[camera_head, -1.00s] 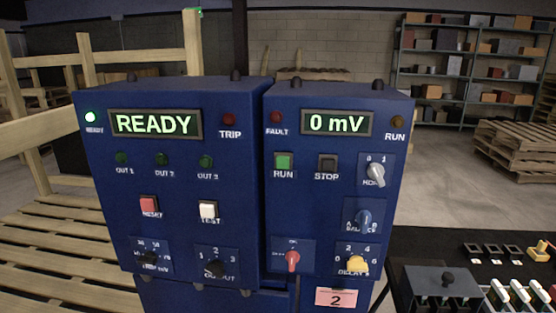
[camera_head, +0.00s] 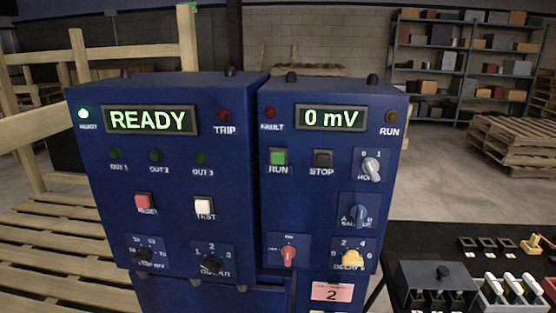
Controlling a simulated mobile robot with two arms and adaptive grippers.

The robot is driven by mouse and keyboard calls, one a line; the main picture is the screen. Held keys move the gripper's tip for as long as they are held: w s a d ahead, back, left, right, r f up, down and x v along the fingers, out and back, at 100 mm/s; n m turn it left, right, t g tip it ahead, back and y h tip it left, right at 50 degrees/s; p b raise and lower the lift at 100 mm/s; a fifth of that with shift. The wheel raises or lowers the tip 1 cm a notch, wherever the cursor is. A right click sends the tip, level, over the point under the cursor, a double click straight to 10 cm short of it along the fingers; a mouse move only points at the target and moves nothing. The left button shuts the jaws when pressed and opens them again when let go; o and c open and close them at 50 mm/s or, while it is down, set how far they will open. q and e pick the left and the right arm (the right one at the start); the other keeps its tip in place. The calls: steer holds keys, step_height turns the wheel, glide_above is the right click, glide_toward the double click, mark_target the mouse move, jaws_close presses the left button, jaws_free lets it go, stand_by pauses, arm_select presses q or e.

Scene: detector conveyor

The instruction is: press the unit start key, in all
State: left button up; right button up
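Two blue control boxes stand side by side in the head view. The right box (camera_head: 336,200) carries a green key marked RUN (camera_head: 278,158), with a dark STOP key (camera_head: 322,159) to its right. Its display (camera_head: 331,118) reads 0 mV, and the FAULT lamp (camera_head: 270,112) and RUN lamp (camera_head: 391,116) look unlit. The left box (camera_head: 100,200) has a display (camera_head: 151,121) reading READY, a lit ready lamp (camera_head: 84,113), a red RESET key (camera_head: 142,202) and a white TEST key (camera_head: 204,205). Neither of my grippers is in view.
The right box also has a red knob (camera_head: 289,256), a yellow knob (camera_head: 352,258) and blue and grey knobs. A black table (camera_head: 425,235) with switch parts stands at right. Wooden pallets lie left and far right. The space before the boxes looks clear.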

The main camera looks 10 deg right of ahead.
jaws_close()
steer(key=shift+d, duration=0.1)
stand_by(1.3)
